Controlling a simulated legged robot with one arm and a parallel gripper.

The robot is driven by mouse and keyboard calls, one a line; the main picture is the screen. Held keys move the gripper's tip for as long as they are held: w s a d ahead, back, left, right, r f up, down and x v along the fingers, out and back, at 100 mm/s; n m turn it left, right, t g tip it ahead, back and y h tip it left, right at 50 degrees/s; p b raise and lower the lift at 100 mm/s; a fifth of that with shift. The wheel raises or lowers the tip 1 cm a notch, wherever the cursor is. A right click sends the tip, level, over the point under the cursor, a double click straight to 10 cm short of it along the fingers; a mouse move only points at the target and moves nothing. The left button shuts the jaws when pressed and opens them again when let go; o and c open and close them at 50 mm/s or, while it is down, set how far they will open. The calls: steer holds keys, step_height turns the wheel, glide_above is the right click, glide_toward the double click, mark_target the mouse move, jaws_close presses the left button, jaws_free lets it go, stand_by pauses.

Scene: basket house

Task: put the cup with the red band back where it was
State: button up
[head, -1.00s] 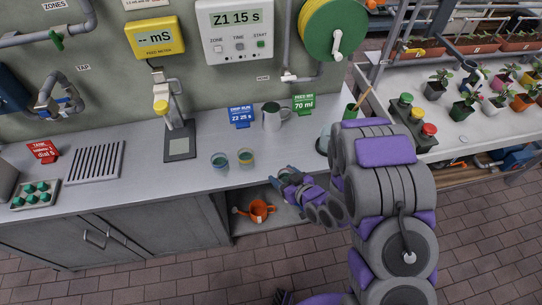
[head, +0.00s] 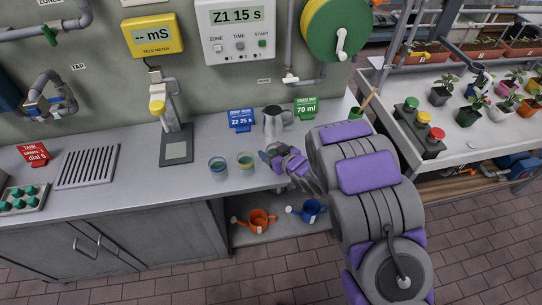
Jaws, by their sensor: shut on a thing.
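My gripper (head: 274,156) is at the front of the counter, to the right of two small cups. It is shut on the cup with the red band, which the fingers and wrist hide; no red shows. One standing cup has a blue band (head: 218,169). The other, between it and my gripper, has a yellowish band (head: 245,167). I cannot tell whether the held cup touches the counter (head: 130,200).
A metal jug (head: 273,121) stands behind my gripper, near blue (head: 241,119) and green (head: 306,107) signs. A scale plate (head: 176,150) is left of the cups. Orange (head: 258,221) and blue (head: 311,211) watering cans sit on the shelf below.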

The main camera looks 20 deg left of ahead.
steer(key=shift+w+a+f, duration=0.1)
steer(key=shift+w+a, duration=0.35)
steer(key=shift+w, duration=0.1)
steer(key=shift+f+b, duration=0.65)
steer(key=shift+f, duration=1.15)
steer(key=shift+r, duration=0.1)
steer(key=o, duration=1.2)
steer(key=p+v, duration=0.2)
steer(key=v, duration=1)
